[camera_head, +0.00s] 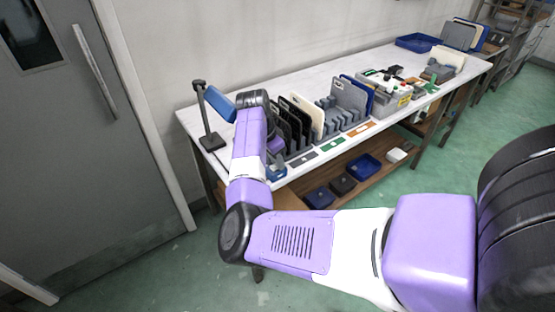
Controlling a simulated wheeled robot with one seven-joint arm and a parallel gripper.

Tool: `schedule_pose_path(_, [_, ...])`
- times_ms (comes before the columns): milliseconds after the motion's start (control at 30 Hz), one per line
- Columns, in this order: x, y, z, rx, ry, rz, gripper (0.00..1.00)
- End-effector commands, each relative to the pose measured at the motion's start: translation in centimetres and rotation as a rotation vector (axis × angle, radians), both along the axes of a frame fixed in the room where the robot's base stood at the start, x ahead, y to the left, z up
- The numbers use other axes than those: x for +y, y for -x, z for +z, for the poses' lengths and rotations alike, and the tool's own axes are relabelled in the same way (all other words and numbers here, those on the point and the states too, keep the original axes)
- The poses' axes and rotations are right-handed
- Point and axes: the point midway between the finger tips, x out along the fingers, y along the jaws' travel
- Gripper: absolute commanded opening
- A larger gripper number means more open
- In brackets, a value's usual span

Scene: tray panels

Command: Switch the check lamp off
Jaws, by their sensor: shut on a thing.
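The check lamp (205,120) appears to be the dark stand at the left end of the white table. It has an upright post on a flat black base (212,142). My arm rises in front of the table's left end and bends over at the wrist. The purple end of my arm shows just right of the forearm. My fingertips and anything between them are hidden.
Black and cream panels (303,117) stand in slotted racks right of my wrist. Grey and blue panels (350,95) follow, then a grey box (385,95) and a blue tray (418,42). Blue bins (363,166) sit on the lower shelf. A grey door (75,130) is at left.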

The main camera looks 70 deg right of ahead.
Motion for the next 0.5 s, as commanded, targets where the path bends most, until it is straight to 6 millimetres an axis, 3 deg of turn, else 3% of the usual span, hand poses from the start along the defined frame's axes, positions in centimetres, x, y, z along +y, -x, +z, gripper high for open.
schedule_pose_path(200, [-0.10, 0.05, 0.05, 0.000, 0.003, -0.002, 0.00])
schedule_pose_path(233, [-0.10, 0.05, 0.05, 0.000, 0.003, -0.002, 0.26])
schedule_pose_path(300, [-0.10, 0.05, 0.05, -0.001, 0.002, -0.001, 0.39])
schedule_pose_path(333, [-0.09, 0.04, 0.05, -0.001, 0.002, -0.001, 0.44])
schedule_pose_path(500, [-0.07, 0.03, 0.03, 0.000, 0.000, -0.001, 0.44])
